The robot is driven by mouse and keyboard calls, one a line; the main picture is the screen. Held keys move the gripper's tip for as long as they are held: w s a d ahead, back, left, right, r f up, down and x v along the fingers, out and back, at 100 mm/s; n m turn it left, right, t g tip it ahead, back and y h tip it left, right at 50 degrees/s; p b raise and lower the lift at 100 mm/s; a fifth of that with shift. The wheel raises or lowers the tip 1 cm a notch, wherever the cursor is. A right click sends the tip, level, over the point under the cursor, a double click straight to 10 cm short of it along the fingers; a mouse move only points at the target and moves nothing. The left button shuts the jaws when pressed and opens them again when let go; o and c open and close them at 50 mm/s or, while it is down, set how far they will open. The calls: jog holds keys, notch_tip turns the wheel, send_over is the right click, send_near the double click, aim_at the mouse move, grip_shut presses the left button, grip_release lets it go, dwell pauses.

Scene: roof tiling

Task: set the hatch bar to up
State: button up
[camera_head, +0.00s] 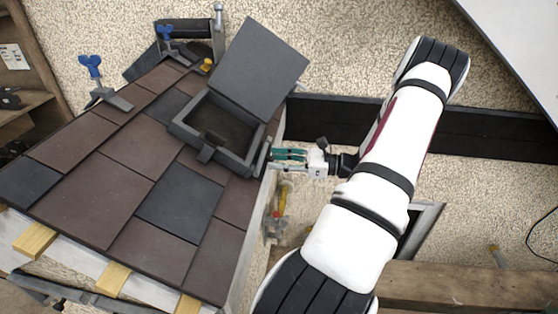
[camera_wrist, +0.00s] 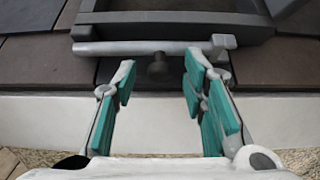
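The roof hatch has a dark grey frame (camera_head: 180,127) and a lid (camera_head: 262,68) that stands open, tilted back. The grey hatch bar (camera_wrist: 140,48) lies along the frame's near side in the wrist view, with a short crosspiece at its right end; in the head view the bar (camera_head: 262,157) is a thin strip on the frame's right side. A dark round knob (camera_wrist: 158,67) sits just below the bar. My gripper (camera_wrist: 161,72) is open, its green-padded fingers either side of the knob, with nothing held. In the head view my gripper (camera_head: 273,158) is close beside the bar; contact is unclear.
Brown and dark tiles (camera_head: 105,185) cover the sloping roof around the hatch. Blue-handled clamps (camera_head: 90,67) stand at its upper left edge. A dark beam (camera_head: 480,137) runs behind my arm. A yellow-and-red tool (camera_head: 281,200) hangs below my gripper.

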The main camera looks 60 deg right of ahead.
grip_shut()
jog(key=shift+r, duration=0.15)
jog(key=s+a+r+n+t+h+b, duration=0.1)
jog(key=s+a+r+n+t+h, duration=0.1)
jog(key=h, duration=0.6)
jog(key=shift+s+a+r+n+t+b, duration=0.3)
jog(key=shift+s+r+n+t, duration=0.3)
jog(key=shift+s+r, duration=0.75)
grip_release()
